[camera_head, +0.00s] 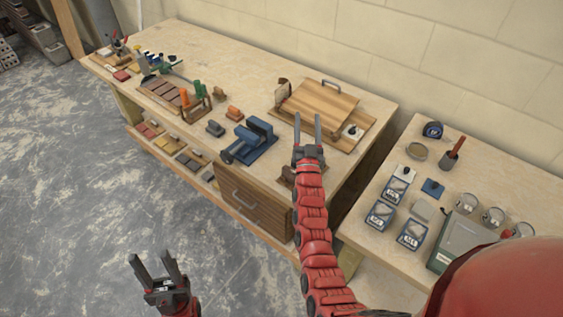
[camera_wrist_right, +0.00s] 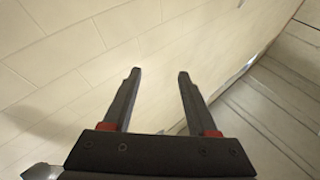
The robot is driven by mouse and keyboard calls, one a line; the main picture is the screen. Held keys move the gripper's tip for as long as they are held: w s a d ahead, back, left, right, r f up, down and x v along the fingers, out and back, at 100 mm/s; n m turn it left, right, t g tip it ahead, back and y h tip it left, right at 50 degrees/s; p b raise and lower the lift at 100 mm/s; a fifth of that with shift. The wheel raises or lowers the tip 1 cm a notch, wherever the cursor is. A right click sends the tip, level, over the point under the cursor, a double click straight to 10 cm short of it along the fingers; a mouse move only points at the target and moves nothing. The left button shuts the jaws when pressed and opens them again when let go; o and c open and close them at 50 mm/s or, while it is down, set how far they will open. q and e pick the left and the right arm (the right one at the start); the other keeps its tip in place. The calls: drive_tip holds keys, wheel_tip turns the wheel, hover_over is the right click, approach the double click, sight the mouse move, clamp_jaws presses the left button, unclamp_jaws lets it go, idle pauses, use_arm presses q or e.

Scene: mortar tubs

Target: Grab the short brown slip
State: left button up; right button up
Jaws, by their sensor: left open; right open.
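Several brown slips (camera_head: 164,91) sit side by side in a wooden rack on the left half of the long workbench. I cannot tell which of them is the short one. My right gripper (camera_head: 306,128) is open and reaches up in front of the bench, right of the blue vise and well right of the rack. In the right wrist view its fingers (camera_wrist_right: 158,88) are apart with nothing between them. My left gripper (camera_head: 155,268) is open and empty, low over the grey floor in front of the bench.
A blue vise (camera_head: 246,142) and a wooden board (camera_head: 318,104) stand on the bench. A lower shelf (camera_head: 180,158) holds coloured pieces. The floor (camera_head: 70,200) at left is clear.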

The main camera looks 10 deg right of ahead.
drive_tip(key=w+a+n+g+y, duration=0.3)
drive_tip(key=w+a+g+y, duration=0.15)
drive_tip(key=w, duration=0.35)
drive_tip(key=w+a+n+g+y, duration=0.3)
drive_tip(key=w+g+y, duration=0.15)
drive_tip(key=w, duration=0.25)
drive_tip(key=n+g+h, duration=0.3)
drive_tip(key=n+g, duration=0.3)
drive_tip(key=g, duration=0.7)
approach(295, 172)
wheel_tip(295, 172, down, 3)
drive_tip(key=shift+w+f+p, duration=0.15)
drive_tip(key=shift+p, duration=0.9)
wheel_tip(295, 172, down, 4)
drive_tip(key=p, duration=0.3)
drive_tip(key=shift+f, duration=0.75)
clamp_jaws()
